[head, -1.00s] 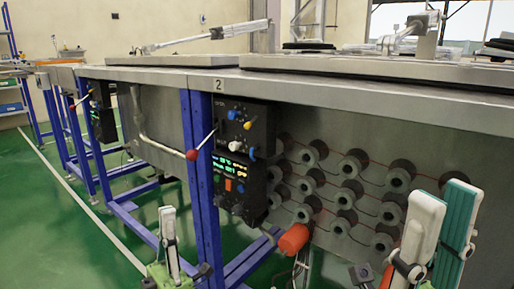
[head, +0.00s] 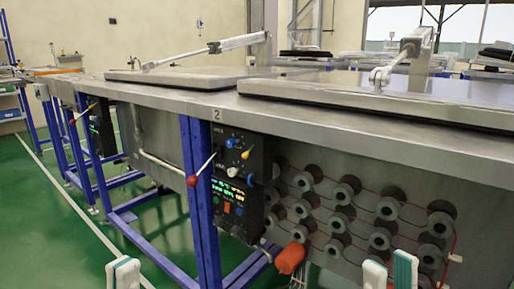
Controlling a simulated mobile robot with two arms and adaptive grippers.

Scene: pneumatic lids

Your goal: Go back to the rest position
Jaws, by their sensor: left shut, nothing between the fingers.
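Only the fingertips of my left gripper (head: 123,272) show in the head view, at the bottom edge left of the blue post. They are close together with nothing held. The tips of my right gripper (head: 390,272), white and teal, show at the bottom edge to the right, in front of the steel side panel. The rest of both grippers is below the picture. Whether the right tips touch is hard to tell. Neither gripper appears to touch the bench (head: 330,115).
Two flat lids lie on the bench, a near one (head: 370,97) and a far one (head: 175,77), with lifting arms. A control box (head: 234,190), a red-knobbed lever (head: 191,181) and an orange cylinder (head: 289,258) stick out in front. Green floor (head: 60,250) is clear at left.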

